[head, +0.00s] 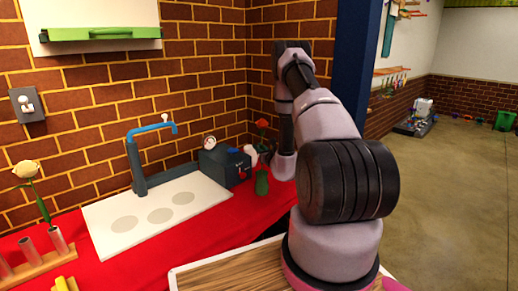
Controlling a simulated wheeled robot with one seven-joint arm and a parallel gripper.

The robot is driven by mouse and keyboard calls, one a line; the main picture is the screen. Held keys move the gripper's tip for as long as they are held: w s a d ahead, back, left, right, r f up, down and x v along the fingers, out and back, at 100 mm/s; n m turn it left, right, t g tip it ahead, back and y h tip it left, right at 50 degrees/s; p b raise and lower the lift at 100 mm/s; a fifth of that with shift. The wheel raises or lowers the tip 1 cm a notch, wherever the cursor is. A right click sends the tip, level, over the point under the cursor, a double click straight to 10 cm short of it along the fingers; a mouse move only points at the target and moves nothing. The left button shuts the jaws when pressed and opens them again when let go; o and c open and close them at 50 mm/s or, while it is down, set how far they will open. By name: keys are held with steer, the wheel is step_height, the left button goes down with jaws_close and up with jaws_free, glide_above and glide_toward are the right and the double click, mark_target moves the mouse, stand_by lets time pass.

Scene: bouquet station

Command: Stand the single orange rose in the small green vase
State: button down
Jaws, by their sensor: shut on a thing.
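The orange rose (262,124) is upright in front of the brick wall, near the back right end of the red counter. The small green vase (262,183) stands on the counter straight below it in the picture. My gripper (265,149) is small and partly hidden by my own arm. It is shut on the rose's stem, a little above the vase. The lower stem is too small to make out, so I cannot tell whether its end is inside the vase or above it.
A dark box with a gauge (212,160) stands just left of the vase. A white sink board (150,215) with a blue tap (152,128) lies further left. A cream rose (26,170) stands in a tube rack (38,266) at far left. My arm covers the right side.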

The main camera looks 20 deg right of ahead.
steer(key=shift+f, duration=0.5)
stand_by(0.5)
steer(key=c, duration=0.7)
jaws_free()
